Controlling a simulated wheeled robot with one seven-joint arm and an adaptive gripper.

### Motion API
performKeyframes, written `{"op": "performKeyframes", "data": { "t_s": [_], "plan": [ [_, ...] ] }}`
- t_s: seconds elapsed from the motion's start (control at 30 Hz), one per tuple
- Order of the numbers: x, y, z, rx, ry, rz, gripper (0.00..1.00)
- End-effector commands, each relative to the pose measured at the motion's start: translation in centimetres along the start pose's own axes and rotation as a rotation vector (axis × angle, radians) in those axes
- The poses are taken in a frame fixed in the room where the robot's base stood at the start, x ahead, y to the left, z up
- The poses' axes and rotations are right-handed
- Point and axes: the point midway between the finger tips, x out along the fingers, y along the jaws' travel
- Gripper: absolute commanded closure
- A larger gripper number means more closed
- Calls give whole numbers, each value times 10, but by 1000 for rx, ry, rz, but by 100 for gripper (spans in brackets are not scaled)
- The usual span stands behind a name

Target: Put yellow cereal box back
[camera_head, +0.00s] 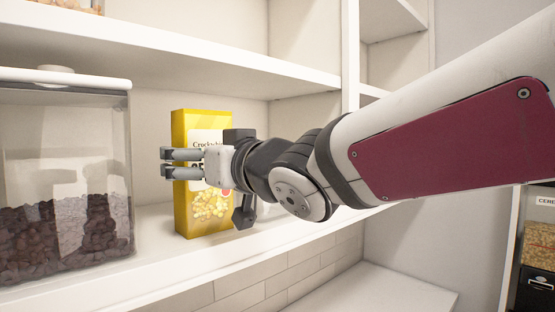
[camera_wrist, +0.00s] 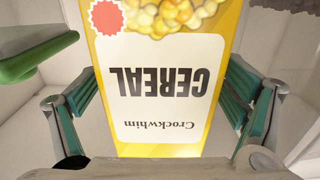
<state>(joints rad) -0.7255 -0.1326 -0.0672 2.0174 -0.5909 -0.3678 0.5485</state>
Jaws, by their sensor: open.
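The yellow cereal box (camera_head: 188,215) stands upright on the white shelf (camera_head: 155,222), its labelled front partly hidden by my gripper. My gripper (camera_head: 166,162) reaches in from the right, and its fingers cross in front of the box's front face in the head view. In the wrist view, the box (camera_wrist: 160,120) fills the middle with its label upside down. The fingers of my gripper (camera_wrist: 160,98) show on its left and right, spread apart. They are open, and I cannot tell whether they touch the box.
A large clear container (camera_head: 65,180) of dark beans with a pale lid stands left of the box. A shelf board (camera_head: 180,50) runs above, and a side panel is behind my arm. A lower white counter (camera_head: 380,290) is clear at the bottom right.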

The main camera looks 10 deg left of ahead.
Motion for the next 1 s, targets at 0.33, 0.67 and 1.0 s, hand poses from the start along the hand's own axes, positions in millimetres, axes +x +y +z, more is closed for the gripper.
{"op": "performKeyframes", "data": {
  "t_s": [0.33,0.67,1.0],
  "plan": [
    [-38,0,-2,0,4,0,10],
    [-96,-1,-2,1,3,-2,10],
    [-120,0,-1,0,0,0,10]
  ]
}}
